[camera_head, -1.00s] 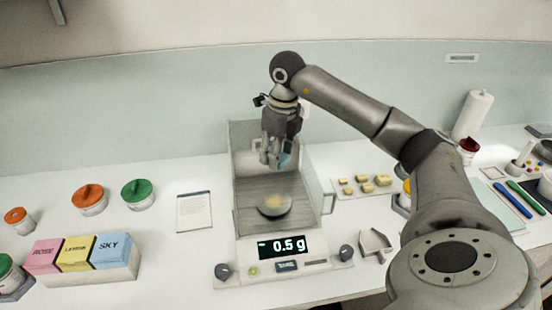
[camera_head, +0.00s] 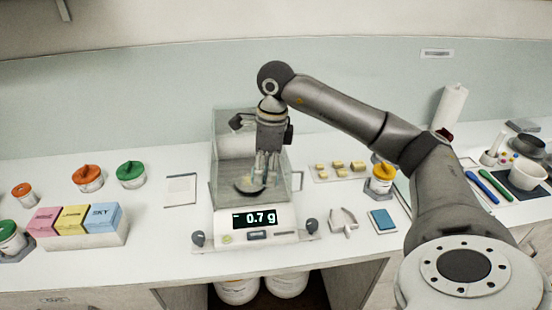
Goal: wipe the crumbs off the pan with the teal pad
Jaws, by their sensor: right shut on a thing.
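I cannot make out the crumbs clearly behind the fingers, nor whether the pad touches the pan. My left gripper is out of view.
A tray of yellowish pieces (camera_head: 338,171) and an orange-lidded jar (camera_head: 382,178) are further back. Coloured boxes (camera_head: 75,226) stand left.

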